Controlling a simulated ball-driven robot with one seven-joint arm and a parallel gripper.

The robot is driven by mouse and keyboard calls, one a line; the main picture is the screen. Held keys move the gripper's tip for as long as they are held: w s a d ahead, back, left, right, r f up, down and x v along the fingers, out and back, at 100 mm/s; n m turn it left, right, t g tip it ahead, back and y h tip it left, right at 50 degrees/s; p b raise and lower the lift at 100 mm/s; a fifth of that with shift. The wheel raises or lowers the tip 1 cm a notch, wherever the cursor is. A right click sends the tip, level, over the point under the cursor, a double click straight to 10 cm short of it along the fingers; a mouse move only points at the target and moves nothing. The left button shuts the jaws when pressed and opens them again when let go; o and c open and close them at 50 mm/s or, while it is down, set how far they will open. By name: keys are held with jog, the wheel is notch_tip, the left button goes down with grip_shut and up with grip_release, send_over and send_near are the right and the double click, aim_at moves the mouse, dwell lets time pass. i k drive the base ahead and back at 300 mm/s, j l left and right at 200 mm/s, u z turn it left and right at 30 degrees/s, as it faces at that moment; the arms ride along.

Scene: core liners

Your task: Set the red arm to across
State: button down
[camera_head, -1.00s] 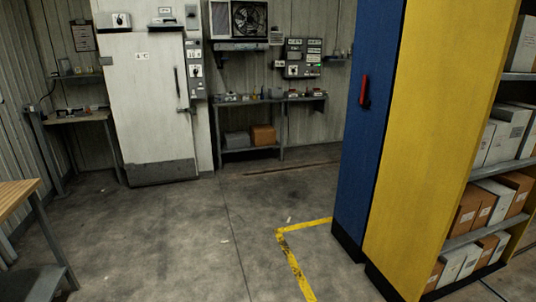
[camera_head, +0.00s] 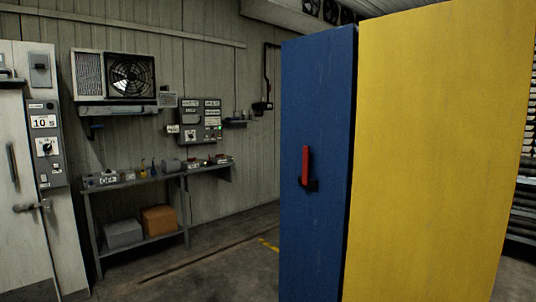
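The red arm (camera_head: 306,167) is a small lever on the blue end panel (camera_head: 318,110) of a tall cabinet or shelf unit right of centre. It stands upright, with its dark pivot at the lower end. My gripper is not in view.
A large yellow panel (camera_head: 430,150) stands beside the blue one and fills much of the right side. A workbench (camera_head: 150,182) with boxes below is at the back wall. A white door (camera_head: 20,200) is at the left edge. Some bare floor (camera_head: 215,265) shows between bench and blue panel.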

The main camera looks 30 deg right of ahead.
aim_at(304, 179)
jog(key=i, duration=2.75)
jog(key=z, duration=0.35)
